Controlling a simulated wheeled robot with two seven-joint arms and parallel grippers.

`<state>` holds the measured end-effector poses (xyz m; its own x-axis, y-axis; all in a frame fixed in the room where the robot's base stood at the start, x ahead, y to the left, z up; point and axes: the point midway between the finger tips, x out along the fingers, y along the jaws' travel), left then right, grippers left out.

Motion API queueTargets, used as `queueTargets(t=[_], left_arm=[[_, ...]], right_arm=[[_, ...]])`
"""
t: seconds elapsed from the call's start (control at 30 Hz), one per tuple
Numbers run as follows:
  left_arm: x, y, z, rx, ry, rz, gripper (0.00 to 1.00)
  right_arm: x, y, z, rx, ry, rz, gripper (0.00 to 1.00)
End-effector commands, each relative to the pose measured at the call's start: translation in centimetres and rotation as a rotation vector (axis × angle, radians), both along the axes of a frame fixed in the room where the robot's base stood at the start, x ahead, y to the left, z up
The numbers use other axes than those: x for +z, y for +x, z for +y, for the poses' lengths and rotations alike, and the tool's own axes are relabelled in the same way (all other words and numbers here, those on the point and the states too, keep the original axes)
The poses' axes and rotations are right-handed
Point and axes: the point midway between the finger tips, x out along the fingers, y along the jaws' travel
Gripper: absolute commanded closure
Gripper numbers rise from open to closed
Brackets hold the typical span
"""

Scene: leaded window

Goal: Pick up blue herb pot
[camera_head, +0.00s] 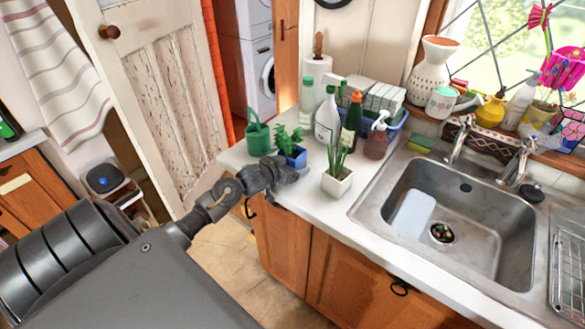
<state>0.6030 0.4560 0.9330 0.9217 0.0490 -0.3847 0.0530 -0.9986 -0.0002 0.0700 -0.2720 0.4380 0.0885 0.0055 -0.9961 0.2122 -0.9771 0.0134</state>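The blue herb pot (296,159) stands near the left front corner of the white counter, with a green leafy herb (284,138) in it. My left gripper (278,176), dark grey, reaches in from the left at the counter's edge. It is just in front of and left of the pot and overlaps the pot's lower left part in the picture. I cannot tell whether it touches the pot, or whether its fingers are open or shut. My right gripper is not in view.
A white pot with a spiky plant (337,180) stands close on the right. A green watering can (258,137) is behind on the left. Several bottles and a blue basket (397,124) stand behind. The steel sink (487,222) is to the right.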

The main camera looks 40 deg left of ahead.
Motion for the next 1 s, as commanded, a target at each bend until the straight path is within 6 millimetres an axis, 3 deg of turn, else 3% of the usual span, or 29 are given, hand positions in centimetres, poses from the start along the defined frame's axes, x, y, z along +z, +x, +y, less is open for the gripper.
queueTargets(t=[0.33,0.77,1.0], left_arm=[[-0.14,0.55,0.06,0.001,0.000,0.000,0.10],[-0.16,0.52,0.06,0.001,0.000,0.000,0.67],[-0.02,0.56,0.07,0.001,0.000,-0.003,0.69]], right_arm=[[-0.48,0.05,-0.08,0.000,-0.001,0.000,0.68],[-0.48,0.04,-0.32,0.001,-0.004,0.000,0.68],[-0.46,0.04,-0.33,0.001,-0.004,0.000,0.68]])
